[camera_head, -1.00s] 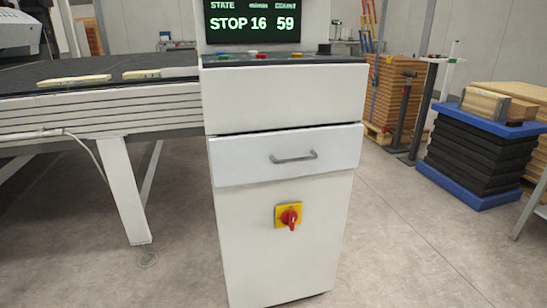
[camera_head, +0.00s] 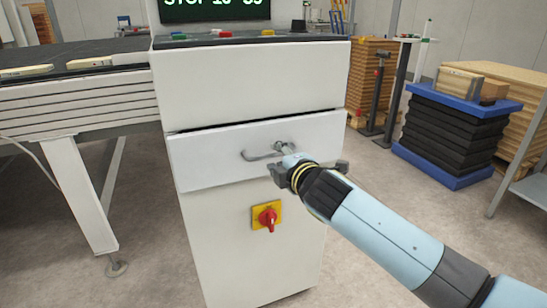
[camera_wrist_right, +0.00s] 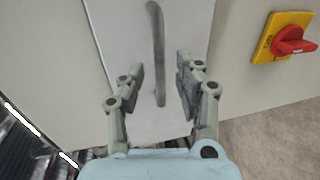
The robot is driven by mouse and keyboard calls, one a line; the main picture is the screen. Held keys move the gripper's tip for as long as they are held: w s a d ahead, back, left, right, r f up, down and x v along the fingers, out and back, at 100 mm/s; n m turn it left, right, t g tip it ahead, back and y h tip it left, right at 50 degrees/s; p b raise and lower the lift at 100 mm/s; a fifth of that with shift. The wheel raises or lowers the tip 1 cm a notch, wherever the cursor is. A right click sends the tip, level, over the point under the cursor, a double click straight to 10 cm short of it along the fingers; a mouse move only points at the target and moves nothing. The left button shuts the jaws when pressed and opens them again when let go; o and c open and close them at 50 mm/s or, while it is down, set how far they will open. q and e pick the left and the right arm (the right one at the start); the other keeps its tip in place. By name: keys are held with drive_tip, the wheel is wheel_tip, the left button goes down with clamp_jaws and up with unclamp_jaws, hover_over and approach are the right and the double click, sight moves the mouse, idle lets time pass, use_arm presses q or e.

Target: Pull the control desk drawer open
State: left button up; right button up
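The control desk (camera_head: 245,85) is a white cabinet. Its drawer front (camera_head: 215,160) stands slightly proud of the cabinet, with a dark gap along its top edge. A grey bar handle (camera_head: 258,156) is fixed on the drawer front. My right gripper (camera_head: 284,158) is at the right part of the handle and hides some of it. In the right wrist view, my right gripper (camera_wrist_right: 160,72) is open, its fingers on either side of the handle (camera_wrist_right: 158,45) with visible gaps. My left gripper is not in view.
A red and yellow rotary switch (camera_head: 267,215) sits on the desk below the drawer. A conveyor (camera_head: 80,105) adjoins the desk on the left. A black stack on a blue base (camera_head: 450,135) stands at the right. The floor between the stack and desk is mostly clear.

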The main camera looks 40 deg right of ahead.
drive_tip(key=shift+x, duration=1.35)
clamp_jaws()
